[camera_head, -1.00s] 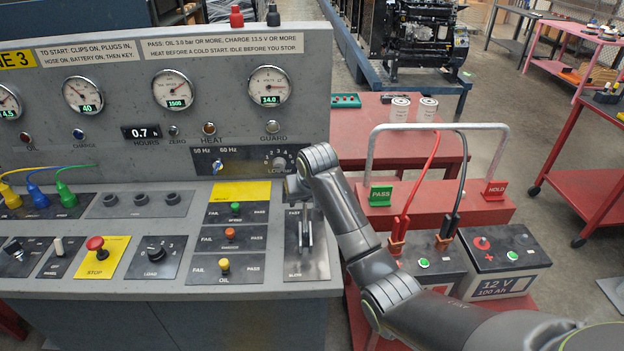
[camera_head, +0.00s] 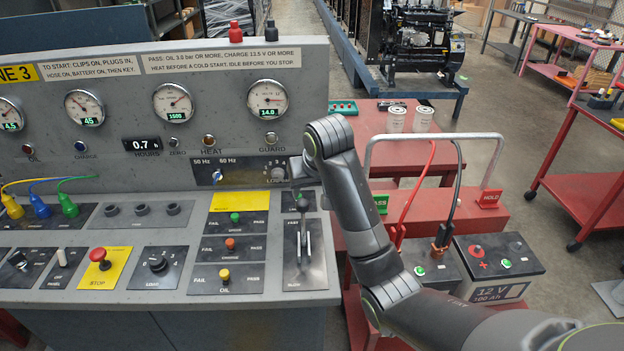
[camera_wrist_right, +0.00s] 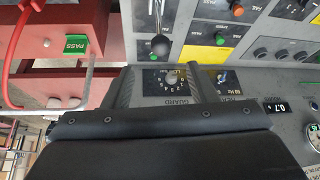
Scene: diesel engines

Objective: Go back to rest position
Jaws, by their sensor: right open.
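My right gripper (camera_head: 300,172) is in front of the grey control console (camera_head: 130,225), above the dark slotted lever plate (camera_head: 307,268) at the console's right end. In the right wrist view its two fingers (camera_wrist_right: 160,84) are apart with nothing between them; a round numbered dial (camera_wrist_right: 168,77) on the panel shows behind the gap. The lever's dark ball knob (camera_wrist_right: 160,45) stands apart from the fingers there. My right arm comes in from the lower right and hides part of the red cart. My left gripper is not in view.
A red cart right of the console carries a grey rail (camera_head: 440,137), green PASS and red HOLD tags (camera_head: 489,198), and batteries (camera_head: 498,262) with cables close to my arm. Gauges (camera_head: 268,99) and switches cover the console. Open floor (camera_head: 560,230) lies right.

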